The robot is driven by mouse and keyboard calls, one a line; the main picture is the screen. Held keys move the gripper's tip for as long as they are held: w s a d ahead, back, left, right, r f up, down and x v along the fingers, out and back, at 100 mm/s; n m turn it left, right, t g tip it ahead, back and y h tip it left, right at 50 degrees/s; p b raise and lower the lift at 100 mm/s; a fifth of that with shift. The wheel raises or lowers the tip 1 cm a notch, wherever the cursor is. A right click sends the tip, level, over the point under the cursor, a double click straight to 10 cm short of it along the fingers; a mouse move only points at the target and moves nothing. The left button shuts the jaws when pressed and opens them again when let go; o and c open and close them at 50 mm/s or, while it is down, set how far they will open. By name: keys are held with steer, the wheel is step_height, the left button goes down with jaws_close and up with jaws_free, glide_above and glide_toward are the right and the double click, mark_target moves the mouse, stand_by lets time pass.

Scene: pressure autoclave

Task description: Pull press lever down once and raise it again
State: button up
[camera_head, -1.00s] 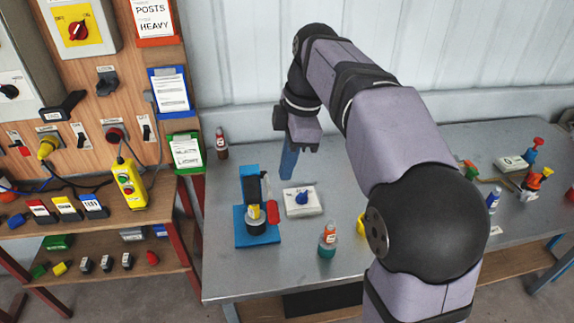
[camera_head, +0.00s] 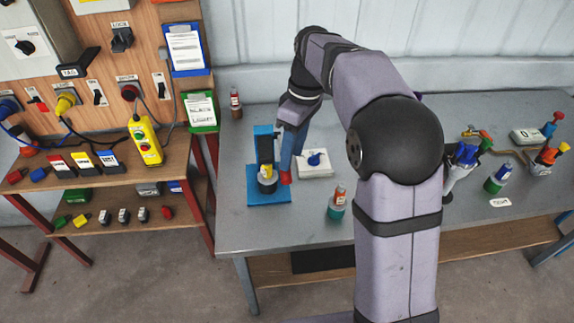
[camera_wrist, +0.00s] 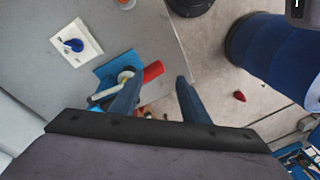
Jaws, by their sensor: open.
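The press (camera_head: 264,145) is blue, with a blue base plate (camera_head: 257,197), and stands upright near the left end of the grey table. Its lever's red grip (camera_head: 285,178) is low at the press's right side; the arm of the lever is mostly hidden in the head view. My gripper (camera_head: 287,163) is over the press's right side, its blue finger just above the red grip. In the wrist view my gripper (camera_wrist: 156,83) is open, and the red grip (camera_wrist: 152,71) shows between the two fingertips, nearer the left one. I cannot tell whether they touch.
A white block with a blue knob (camera_head: 315,163) lies right of the press. A bottle with a teal base (camera_head: 337,203) stands in front of it. A small brown bottle (camera_head: 235,103) is at the back. The front left table top is clear.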

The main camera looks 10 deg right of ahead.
steer(key=m, duration=0.3)
steer(key=w+m, duration=0.1)
steer(key=m, duration=0.2)
steer(key=shift+w+m+t, duration=0.1)
steer(key=shift+m+t, duration=0.2)
steer(key=m, duration=0.4)
steer(key=shift+w, duration=0.2)
steer(key=shift+f, duration=0.15)
steer(key=shift+a+f+p, duration=0.2)
steer(key=shift+f+p, duration=0.15)
steer(key=shift+f, duration=0.8)
steer(key=shift+a+f+p, duration=0.2)
steer(key=shift+f+p, duration=0.1)
steer(key=shift+f, duration=0.9)
steer(key=shift+a+f+p, duration=0.2)
steer(key=shift+f+p, duration=0.15)
steer(key=shift+f, duration=0.8)
jaws_close()
